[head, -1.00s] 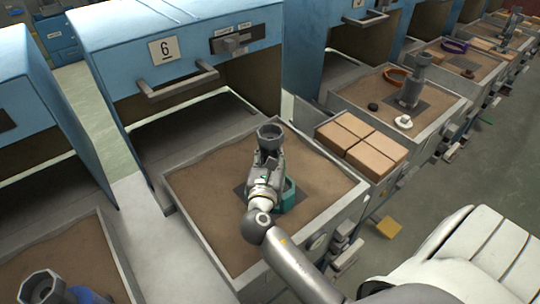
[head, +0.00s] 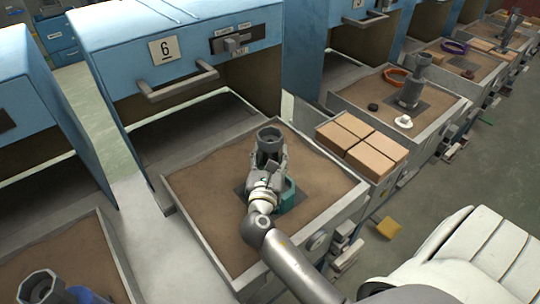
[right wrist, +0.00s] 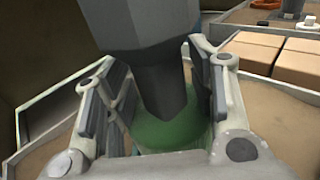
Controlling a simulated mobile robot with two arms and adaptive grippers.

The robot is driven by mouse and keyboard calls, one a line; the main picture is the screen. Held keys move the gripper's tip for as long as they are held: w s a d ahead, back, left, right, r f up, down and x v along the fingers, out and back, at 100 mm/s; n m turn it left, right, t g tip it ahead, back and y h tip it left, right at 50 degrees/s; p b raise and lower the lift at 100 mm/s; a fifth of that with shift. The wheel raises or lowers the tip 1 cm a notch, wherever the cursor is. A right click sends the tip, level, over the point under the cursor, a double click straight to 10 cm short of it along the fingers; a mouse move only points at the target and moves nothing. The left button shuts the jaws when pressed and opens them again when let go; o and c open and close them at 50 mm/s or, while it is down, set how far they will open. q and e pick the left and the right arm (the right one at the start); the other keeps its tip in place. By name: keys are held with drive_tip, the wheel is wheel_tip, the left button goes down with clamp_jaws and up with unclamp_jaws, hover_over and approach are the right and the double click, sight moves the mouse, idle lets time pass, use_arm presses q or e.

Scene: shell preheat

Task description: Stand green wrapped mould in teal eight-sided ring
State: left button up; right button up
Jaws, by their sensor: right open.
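The green wrapped mould (head: 269,137) stands over the sand bed in front of furnace 6, its grey cup-like top upright. In the right wrist view its dark narrow stem (right wrist: 165,88) runs down to a green lower part (right wrist: 172,130). The teal ring (head: 290,194) sits on the sand at the mould's foot, partly hidden by my arm. My right gripper (head: 268,164) is open, with one finger on each side of the stem and gaps showing. Whether the mould's foot is fully inside the ring is hidden. My left gripper is out of view.
Tan blocks (head: 362,141) stand in a tray just right of the sand bed (head: 205,180). The blue furnace (head: 190,50) with its bar handle (head: 178,83) rises behind. Another mould (head: 411,92) stands at the neighbouring station. Bare sand lies left of the mould.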

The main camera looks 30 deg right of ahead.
drive_tip(key=shift+r, duration=0.3)
drive_tip(key=b+v, duration=0.1)
drive_tip(key=v, duration=1.1)
drive_tip(key=shift+a, duration=0.1)
